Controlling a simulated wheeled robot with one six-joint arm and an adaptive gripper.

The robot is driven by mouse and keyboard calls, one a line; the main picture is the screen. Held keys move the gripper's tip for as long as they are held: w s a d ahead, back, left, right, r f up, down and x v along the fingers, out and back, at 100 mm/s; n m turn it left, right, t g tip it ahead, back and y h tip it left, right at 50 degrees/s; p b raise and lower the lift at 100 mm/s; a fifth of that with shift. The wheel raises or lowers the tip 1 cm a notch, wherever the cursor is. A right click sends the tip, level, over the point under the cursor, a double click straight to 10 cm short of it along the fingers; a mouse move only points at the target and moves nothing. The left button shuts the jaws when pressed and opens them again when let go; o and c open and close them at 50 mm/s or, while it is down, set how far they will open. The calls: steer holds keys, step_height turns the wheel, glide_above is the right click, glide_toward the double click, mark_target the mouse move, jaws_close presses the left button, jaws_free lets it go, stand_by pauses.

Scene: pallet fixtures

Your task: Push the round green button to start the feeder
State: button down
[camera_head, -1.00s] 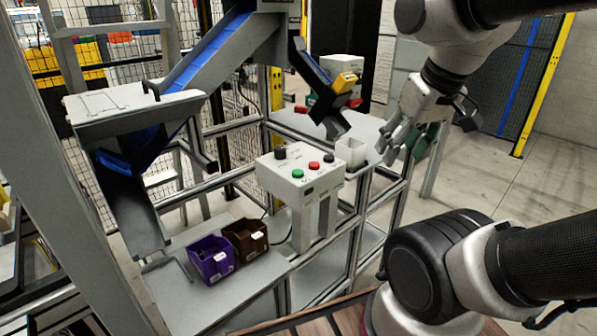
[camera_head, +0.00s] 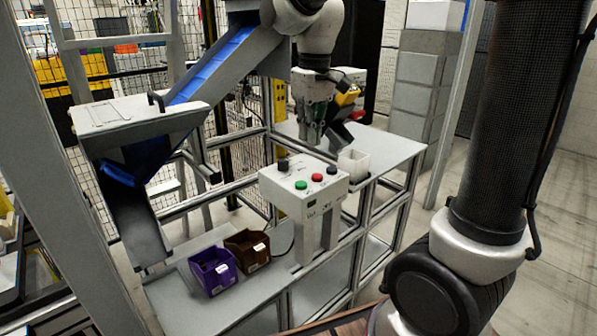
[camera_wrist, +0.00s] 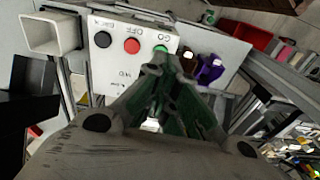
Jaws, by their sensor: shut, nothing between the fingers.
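The round green button (camera_head: 300,185) is on top of a white control box (camera_head: 285,200), beside a red button (camera_head: 317,177) and black knobs (camera_head: 283,165). In the wrist view the green button (camera_wrist: 161,48) shows just past my fingertips, near the word GO, with the red button (camera_wrist: 132,46) and a black one (camera_wrist: 103,40) to its left. My gripper (camera_head: 311,140) is shut and empty, pointing down above and behind the box in the head view. In the wrist view my gripper (camera_wrist: 165,62) partly covers the box's face. I see no clear contact with the button.
A purple bin (camera_head: 213,270) and a brown bin (camera_head: 247,249) sit on the lower shelf in front. A blue-lined chute (camera_head: 215,62) and hopper rise at the left. Wire fencing stands behind.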

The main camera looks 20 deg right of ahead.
mark_target(298, 181)
steer(key=w+r, duration=0.1)
steer(key=w+a+r, duration=0.1)
steer(key=shift+w+a+r+n, duration=0.1)
steer(key=shift+w+r+n, duration=0.1)
steer(key=shift+r+n, duration=0.2)
steer(key=f, duration=1.4)
steer(key=shift+w+a, duration=0.25)
